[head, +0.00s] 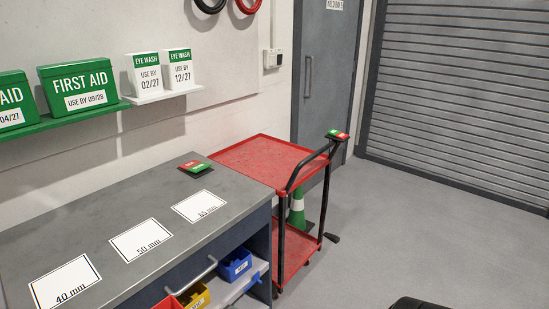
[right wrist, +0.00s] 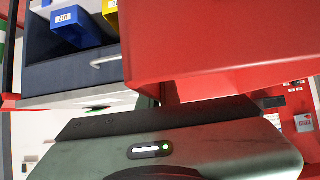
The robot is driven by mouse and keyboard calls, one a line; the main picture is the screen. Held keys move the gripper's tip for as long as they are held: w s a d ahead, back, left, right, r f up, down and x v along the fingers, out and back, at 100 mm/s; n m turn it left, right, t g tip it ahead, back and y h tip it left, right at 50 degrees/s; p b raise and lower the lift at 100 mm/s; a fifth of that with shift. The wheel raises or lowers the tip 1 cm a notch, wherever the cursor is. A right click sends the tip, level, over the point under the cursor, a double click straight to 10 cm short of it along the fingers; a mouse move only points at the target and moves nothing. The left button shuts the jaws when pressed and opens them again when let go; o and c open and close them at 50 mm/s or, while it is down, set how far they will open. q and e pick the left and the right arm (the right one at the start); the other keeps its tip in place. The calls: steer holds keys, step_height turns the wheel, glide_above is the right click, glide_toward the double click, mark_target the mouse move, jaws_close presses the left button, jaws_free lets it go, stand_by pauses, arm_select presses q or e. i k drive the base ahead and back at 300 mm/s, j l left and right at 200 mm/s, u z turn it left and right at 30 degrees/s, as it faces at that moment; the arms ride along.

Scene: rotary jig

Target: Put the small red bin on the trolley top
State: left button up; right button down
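A small red bin (head: 166,303) shows at the bottom edge of the head view, left of a yellow bin; most of it is cut off. The red trolley top (head: 262,158) stands beyond the bench's right end, flat and empty. In the right wrist view, which looks upside down, a large plain red surface (right wrist: 220,40) fills the upper right, very close to my right gripper. It looks like a bin's wall, but I cannot tell whether it is held. My right gripper's fingers are hidden there; only its dark body shows. My left gripper is in neither view.
The yellow bin (head: 194,296) and a blue bin (head: 234,265) sit on a shelf under the grey bench (head: 150,203). A drawer handle (head: 195,277) sticks out above them. The trolley's black handle (head: 308,166) rises on its near right side. Open floor (head: 430,225) lies right.

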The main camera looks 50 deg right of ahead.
mark_target(270, 164)
steer(key=l, duration=0.95)
steer(key=i+l, duration=0.15)
steer(key=l, duration=1.75)
steer(key=i+z, duration=0.05)
